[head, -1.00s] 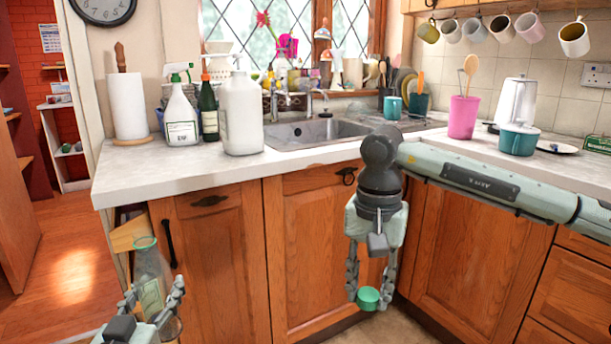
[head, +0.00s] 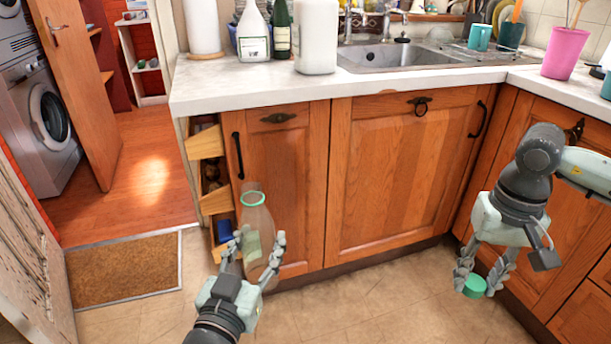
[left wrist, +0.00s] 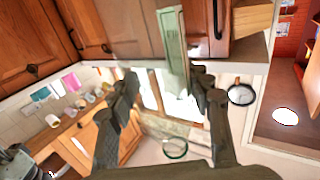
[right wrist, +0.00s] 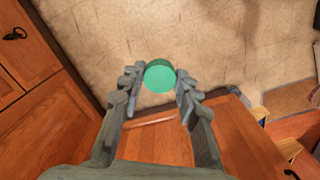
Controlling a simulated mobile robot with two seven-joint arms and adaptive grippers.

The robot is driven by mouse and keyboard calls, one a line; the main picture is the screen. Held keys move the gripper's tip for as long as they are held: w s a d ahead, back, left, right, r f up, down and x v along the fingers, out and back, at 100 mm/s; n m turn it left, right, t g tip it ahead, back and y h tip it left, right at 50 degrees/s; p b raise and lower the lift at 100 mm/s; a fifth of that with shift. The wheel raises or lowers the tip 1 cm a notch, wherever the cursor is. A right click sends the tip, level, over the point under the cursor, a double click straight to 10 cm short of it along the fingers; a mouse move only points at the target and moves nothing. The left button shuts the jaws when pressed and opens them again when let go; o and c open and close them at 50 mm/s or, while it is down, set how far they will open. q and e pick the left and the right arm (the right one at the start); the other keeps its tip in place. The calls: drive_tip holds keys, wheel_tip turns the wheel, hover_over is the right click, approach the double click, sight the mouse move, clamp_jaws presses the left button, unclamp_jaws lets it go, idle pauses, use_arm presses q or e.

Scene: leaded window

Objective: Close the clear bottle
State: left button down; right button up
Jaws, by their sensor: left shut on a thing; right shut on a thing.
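The clear bottle (head: 256,215) stands roughly upright, its open mouth at the top ringed in green, with a pale green label. My left gripper (head: 259,250) is shut around its body, in front of the cupboards. The left wrist view shows the bottle's label (left wrist: 173,50) between the fingers and a green ring (left wrist: 174,148) nearer the camera. My right gripper (head: 480,279) is shut on a green cap (head: 475,288), low at the right and well apart from the bottle. The cap also shows between the right fingertips in the right wrist view (right wrist: 160,77).
The counter (head: 215,85) with its sink (head: 400,58) runs above wooden cupboards (head: 400,170). A narrow unit with open drawers (head: 208,145) is just behind the bottle. A doormat (head: 125,270) lies on the floor at left. The space between my grippers is clear.

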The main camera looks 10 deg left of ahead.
use_arm(q)
drive_tip(key=s+d+r+m+g+h, duration=0.1)
drive_tip(key=d+m+g+h, duration=0.3)
drive_tip(key=d+m+h, duration=0.4)
drive_tip(key=s+d+h, duration=0.1)
drive_tip(key=d+h, duration=0.2)
drive_tip(key=d, duration=0.2)
drive_tip(key=shift+d+h, duration=0.25)
drive_tip(key=shift+h, duration=0.05)
use_arm(e)
drive_tip(key=s+a+r+m, duration=0.2)
drive_tip(key=a+r+m, duration=0.9)
drive_tip(key=a+r, duration=1.1)
drive_tip(key=shift+s+a+r, duration=0.2)
drive_tip(key=shift+a+r, duration=0.05)
drive_tip(key=shift+a, duration=0.45)
drive_tip(key=shift+f, duration=0.1)
drive_tip(key=shift+f, duration=1.95)
drive_tip(key=shift+a, duration=0.1)
drive_tip(key=shift+f, duration=0.9)
